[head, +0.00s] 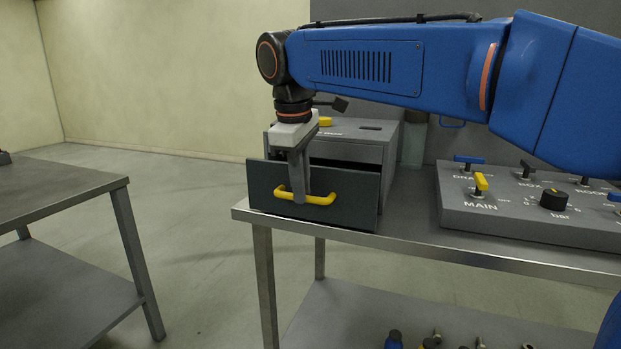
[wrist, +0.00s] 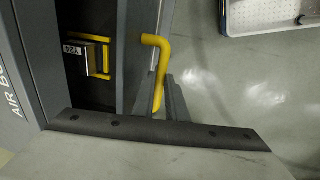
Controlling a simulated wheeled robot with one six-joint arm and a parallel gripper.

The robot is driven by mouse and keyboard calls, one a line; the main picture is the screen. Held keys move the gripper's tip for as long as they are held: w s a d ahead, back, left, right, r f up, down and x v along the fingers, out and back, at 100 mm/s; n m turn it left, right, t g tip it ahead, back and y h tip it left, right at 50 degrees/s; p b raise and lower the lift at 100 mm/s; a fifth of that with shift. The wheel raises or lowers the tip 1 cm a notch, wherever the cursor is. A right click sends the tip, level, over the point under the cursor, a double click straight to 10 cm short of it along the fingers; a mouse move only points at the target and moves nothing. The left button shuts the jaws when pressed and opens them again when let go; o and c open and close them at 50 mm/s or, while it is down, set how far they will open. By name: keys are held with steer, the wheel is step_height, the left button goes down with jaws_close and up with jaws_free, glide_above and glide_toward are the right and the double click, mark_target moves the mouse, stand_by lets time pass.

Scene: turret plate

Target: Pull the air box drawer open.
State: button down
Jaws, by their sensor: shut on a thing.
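The grey air box (head: 387,150) stands on the metal table. Its dark drawer front (head: 345,190) stands out from the box, with a dark gap behind its top edge, so the drawer is partly open. My gripper (head: 299,192) points down and is shut on the yellow drawer handle (head: 321,200). In the wrist view the handle (wrist: 154,40) runs down between my gripper's fingers (wrist: 172,98). The fingertips' contact is partly hidden.
A control panel (head: 530,215) with several switches and a knob sits right of the box on the table (head: 420,245). Small items lie on the shelf below. Another table (head: 60,200) stands at left, with open floor between. A white-edged tray (wrist: 229,20) shows in the wrist view.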

steer(key=s+a, duration=0.3)
steer(key=s, duration=0.6)
steer(key=shift+s+a, duration=0.2)
steer(key=shift+s, duration=0.1)
steer(key=c, duration=1.8)
jaws_free()
steer(key=shift+o, duration=0.2)
steer(key=s+a+r, duration=0.1)
steer(key=s+r, duration=0.2)
steer(key=r, duration=1.4)
steer(key=shift+s, duration=0.1)
